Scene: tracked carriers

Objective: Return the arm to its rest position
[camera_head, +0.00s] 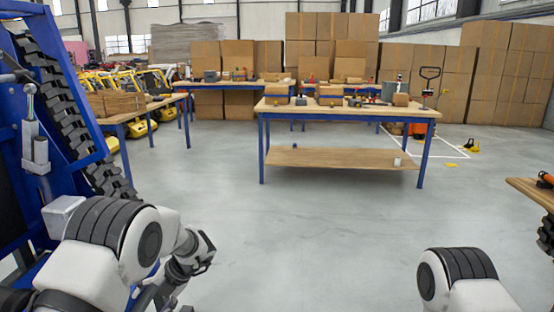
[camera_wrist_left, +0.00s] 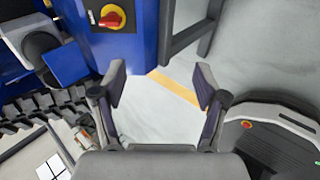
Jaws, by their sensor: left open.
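My left arm comes in at the lower left of the head view, bent, with its wrist (camera_head: 190,252) close to my body. In the left wrist view my left gripper (camera_wrist_left: 160,88) is open, with bare floor between its fingers and nothing held. My right arm shows only as a white and black joint (camera_head: 458,275) at the bottom right of the head view. My right gripper is out of the picture.
A blue tracked machine (camera_head: 75,110) stands close on the left; its blue body and a red-yellow switch (camera_wrist_left: 111,17) show in the wrist view. A workbench (camera_head: 340,158) stands ahead. Another table edge (camera_head: 530,188) is at right. The floor (camera_head: 300,230) between is clear.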

